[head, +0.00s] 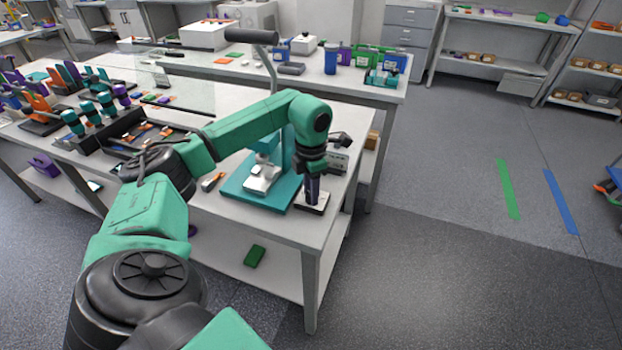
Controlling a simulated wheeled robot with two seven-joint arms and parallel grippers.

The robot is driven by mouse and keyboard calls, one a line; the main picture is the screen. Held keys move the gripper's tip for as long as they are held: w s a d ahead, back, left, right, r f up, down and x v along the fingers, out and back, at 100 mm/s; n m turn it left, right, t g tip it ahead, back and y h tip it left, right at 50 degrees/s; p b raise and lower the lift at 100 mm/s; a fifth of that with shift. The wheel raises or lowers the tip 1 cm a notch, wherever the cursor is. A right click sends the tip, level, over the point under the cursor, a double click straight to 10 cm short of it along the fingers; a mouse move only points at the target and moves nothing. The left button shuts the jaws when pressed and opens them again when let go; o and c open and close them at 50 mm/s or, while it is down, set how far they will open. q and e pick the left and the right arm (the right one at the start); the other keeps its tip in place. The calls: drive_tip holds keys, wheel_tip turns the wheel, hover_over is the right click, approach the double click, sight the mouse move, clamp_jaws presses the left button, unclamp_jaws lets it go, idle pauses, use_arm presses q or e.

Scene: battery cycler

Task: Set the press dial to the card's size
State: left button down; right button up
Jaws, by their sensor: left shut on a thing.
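The press has a teal base (240,192), a silver lower part (262,178) and a lever with a dark grip (251,35). It stands near the right end of the white bench. A small dark-topped box with a pale front (311,207) sits at the front right of the press. My left gripper (313,196) points straight down onto this box, shut on what seems to be its dial. The fingers hide the dial, so its setting cannot be read. A small dark plate (338,163) stands behind the gripper; I cannot tell whether it is the card.
The white bench (290,228) ends just right of the box. A small orange-and-dark item (213,181) lies left of the press. A black tray (135,130) and several teal, orange and purple tools fill the left. Open floor (450,260) lies to the right.

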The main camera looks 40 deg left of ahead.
use_arm(q)
drive_tip(key=shift+w+r, duration=0.1)
drive_tip(key=shift+r, duration=0.1)
drive_tip(key=c, duration=0.7)
unclamp_jaws()
drive_tip(key=shift+o, duration=0.8)
drive_tip(key=shift+f, duration=0.1)
wheel_tip(320, 180, up, 8)
drive_tip(key=shift+f+b, duration=0.2)
drive_tip(key=shift+b, duration=0.3)
wheel_tip(320, 180, up, 7)
drive_tip(key=p, duration=0.2)
